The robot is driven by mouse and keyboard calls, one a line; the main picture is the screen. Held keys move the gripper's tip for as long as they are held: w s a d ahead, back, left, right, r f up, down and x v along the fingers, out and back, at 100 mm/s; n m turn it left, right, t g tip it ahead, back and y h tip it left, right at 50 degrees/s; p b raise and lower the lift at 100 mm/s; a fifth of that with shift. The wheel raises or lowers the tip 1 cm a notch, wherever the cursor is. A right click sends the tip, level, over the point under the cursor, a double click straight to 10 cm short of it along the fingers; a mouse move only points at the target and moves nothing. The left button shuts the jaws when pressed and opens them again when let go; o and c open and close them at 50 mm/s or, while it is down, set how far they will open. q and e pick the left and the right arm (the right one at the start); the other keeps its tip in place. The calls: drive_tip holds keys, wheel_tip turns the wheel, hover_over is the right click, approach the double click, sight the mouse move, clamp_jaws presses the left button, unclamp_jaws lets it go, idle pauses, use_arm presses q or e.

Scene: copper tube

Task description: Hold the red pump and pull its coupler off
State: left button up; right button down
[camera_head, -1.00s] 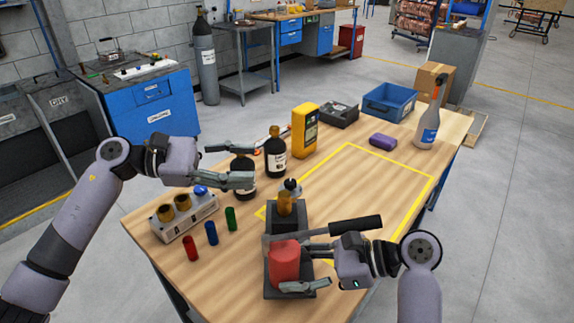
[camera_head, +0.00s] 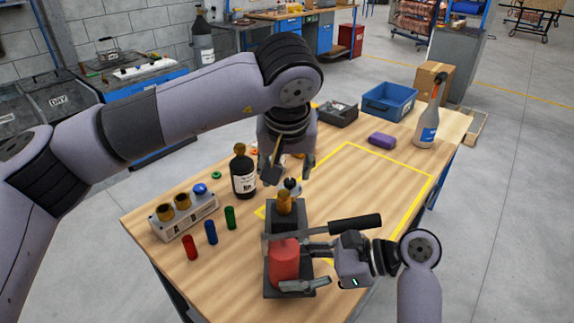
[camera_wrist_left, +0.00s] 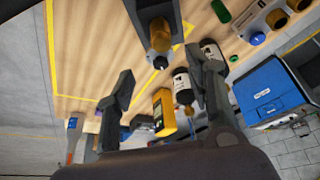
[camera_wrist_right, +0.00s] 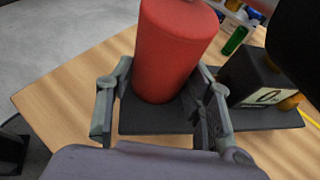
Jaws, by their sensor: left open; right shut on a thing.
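The red pump (camera_head: 285,262) stands upright on a dark base at the table's near edge; its red body also fills the right wrist view (camera_wrist_right: 172,52). A brass coupler (camera_head: 284,205) with a dark top sits on the dark block behind the red body. The coupler also shows in the left wrist view (camera_wrist_left: 160,38). My right gripper (camera_head: 296,267) is shut on the red body, one finger on each side. My left gripper (camera_head: 290,170) points down, open and empty, just above and behind the coupler, apparently not touching it.
A black-handled lever (camera_head: 355,225) extends right above the pump. A dark bottle (camera_head: 243,173) stands left of the coupler. A socket block (camera_head: 184,215) and red, blue and green cylinders are at left. The yellow-taped area (camera_head: 400,175) at right is clear except near the pump.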

sight(287, 189)
use_arm(q)
drive_tip(key=x, duration=1)
drive_tip(key=shift+w+f, duration=0.1)
drive_tip(key=shift+f, duration=0.3)
drive_tip(key=shift+c, duration=0.5)
drive_tip(key=shift+d, duration=0.15)
clamp_jaws()
drive_tip(key=shift+r, duration=0.25)
drive_tip(key=shift+r, duration=0.9)
drive_tip(key=shift+w+r, duration=0.1)
